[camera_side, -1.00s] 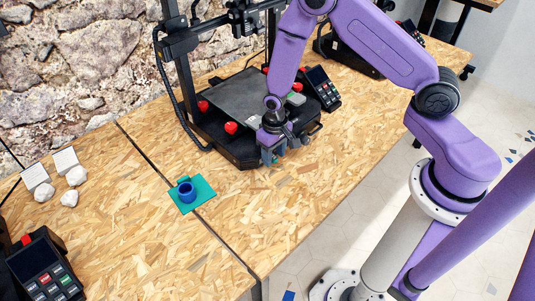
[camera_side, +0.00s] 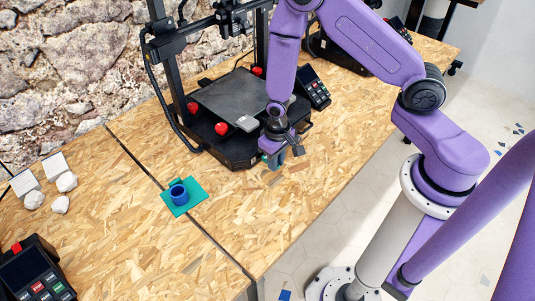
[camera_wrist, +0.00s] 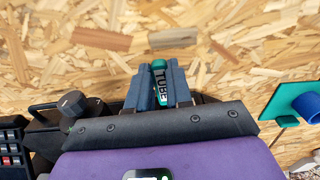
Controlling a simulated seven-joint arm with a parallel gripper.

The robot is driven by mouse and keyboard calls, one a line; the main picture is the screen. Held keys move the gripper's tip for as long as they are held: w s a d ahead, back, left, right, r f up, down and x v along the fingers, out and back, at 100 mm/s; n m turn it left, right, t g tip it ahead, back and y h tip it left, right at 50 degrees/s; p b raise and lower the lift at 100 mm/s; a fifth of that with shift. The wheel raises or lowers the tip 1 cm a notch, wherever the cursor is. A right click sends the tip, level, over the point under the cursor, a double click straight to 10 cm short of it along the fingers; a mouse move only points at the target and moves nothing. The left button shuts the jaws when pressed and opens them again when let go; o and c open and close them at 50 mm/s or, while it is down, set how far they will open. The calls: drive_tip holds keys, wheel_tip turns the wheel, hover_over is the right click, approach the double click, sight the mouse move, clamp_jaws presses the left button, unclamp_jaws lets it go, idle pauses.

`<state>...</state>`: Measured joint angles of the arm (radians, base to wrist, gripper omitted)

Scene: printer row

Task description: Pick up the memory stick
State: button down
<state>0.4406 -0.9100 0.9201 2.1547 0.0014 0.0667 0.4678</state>
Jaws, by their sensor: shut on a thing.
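My gripper (camera_side: 274,160) is in front of the printer, low over the table.
The black printer (camera_side: 225,147) with its frame stands behind my gripper, its control panel (camera_side: 313,86) to the right. A blue cup (camera_side: 178,193) stands on a teal mat (camera_side: 195,203) to the left.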

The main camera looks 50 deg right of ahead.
drive_tip(key=shift+s, duration=9.5)
drive_tip(key=shift+r, duration=0.1)
wheel_tip(320, 180, up, 6)
drive_tip(key=s, duration=0.2)
